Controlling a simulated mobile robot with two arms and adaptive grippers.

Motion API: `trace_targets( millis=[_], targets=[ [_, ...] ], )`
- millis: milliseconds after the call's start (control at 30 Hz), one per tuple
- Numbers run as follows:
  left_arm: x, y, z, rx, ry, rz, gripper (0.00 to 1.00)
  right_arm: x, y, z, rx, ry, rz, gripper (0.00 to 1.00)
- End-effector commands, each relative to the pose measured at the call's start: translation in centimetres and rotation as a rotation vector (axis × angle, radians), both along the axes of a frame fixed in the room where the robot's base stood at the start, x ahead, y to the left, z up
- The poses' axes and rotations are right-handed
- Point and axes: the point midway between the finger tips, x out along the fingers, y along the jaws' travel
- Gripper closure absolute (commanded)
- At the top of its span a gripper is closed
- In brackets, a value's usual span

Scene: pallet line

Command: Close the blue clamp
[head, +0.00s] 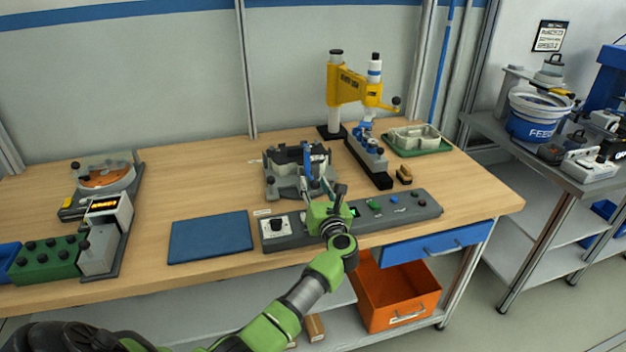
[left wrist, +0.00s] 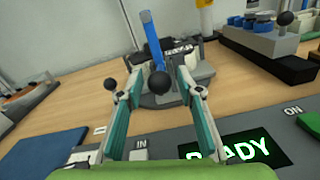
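The blue clamp is a blue lever (left wrist: 150,38) standing up from a grey fixture (head: 288,187); in the left wrist view it ends in a black ball knob (left wrist: 158,84) toward me. In the head view the blue lever (head: 307,160) stands at the fixture's front right, partly behind my gripper. My left gripper (head: 322,188) reaches over the control panel toward it. In the left wrist view the left gripper (left wrist: 160,86) is open, one finger on each side of the knob, with a gap on both sides. Whether the knob is level with the fingertips is hard to tell. My right gripper is not seen.
The control panel (head: 408,208) lies below the gripper, its display reading READY. A blue mat (head: 210,238) lies to the left. A yellow press (head: 345,85), a grey block with blue knobs (head: 367,152) and a green tray (head: 418,148) stand to the right and behind.

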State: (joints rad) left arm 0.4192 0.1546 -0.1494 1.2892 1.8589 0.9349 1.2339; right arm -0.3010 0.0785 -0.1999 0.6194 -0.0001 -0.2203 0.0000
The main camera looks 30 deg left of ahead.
Motion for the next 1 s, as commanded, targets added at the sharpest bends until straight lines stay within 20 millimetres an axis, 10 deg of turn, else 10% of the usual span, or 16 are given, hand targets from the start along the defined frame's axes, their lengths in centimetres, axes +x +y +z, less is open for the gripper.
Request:
trace_targets(
  millis=[533, 700, 1000],
  targets=[
    [1.5, 1.6, 0.0, 0.001, 0.001, -0.001, 0.66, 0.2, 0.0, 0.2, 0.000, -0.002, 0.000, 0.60],
    [1.5, 1.6, -0.1, 0.001, 0.001, -0.001, 1.00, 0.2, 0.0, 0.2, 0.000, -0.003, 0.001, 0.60],
    [1.5, 1.5, -0.1, -0.002, 0.003, -0.001, 1.00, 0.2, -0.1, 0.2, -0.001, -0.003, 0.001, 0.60]
  ],
)
